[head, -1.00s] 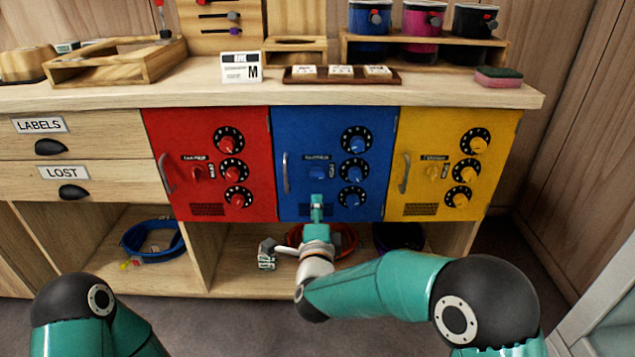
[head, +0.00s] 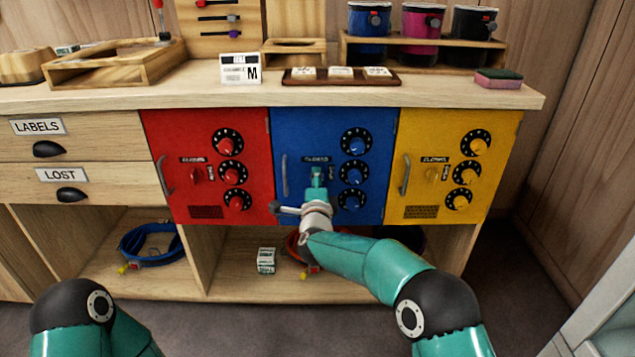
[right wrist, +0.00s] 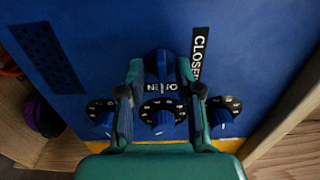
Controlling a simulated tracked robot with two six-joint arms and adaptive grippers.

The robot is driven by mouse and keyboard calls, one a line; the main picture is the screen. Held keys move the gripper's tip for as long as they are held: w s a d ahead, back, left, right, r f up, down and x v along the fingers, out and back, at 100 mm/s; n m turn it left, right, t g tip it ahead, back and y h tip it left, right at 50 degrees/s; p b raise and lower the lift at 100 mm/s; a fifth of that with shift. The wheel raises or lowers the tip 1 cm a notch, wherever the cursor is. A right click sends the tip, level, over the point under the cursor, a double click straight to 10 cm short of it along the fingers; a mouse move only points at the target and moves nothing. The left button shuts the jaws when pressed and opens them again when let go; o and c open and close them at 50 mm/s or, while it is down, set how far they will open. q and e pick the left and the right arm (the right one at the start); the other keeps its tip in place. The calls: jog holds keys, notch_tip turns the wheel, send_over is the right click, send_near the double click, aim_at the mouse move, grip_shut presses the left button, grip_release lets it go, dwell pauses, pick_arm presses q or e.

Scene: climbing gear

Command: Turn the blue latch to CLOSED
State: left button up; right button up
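The blue latch (right wrist: 157,62) is on the blue door (head: 288,128), among the black-and-blue dials. My right gripper (head: 317,172) has reached the door and covers the latch in the head view. In the right wrist view, its two fingers (right wrist: 159,72) stand on either side of the latch, spread, with narrow gaps; contact is not clear. The latch's long side seems to run toward the OPEN label (right wrist: 162,88). The CLOSED label (right wrist: 199,52) is beside one finger. My left gripper is out of view.
The red door (head: 205,125) and yellow door (head: 415,130) flank the blue one. The blue door has a bar handle (head: 284,175) and several dials (head: 353,172). The countertop (head: 200,97) juts above. A small white-and-green box (head: 266,260) is on the shelf below.

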grip_shut()
dwell(0.3)
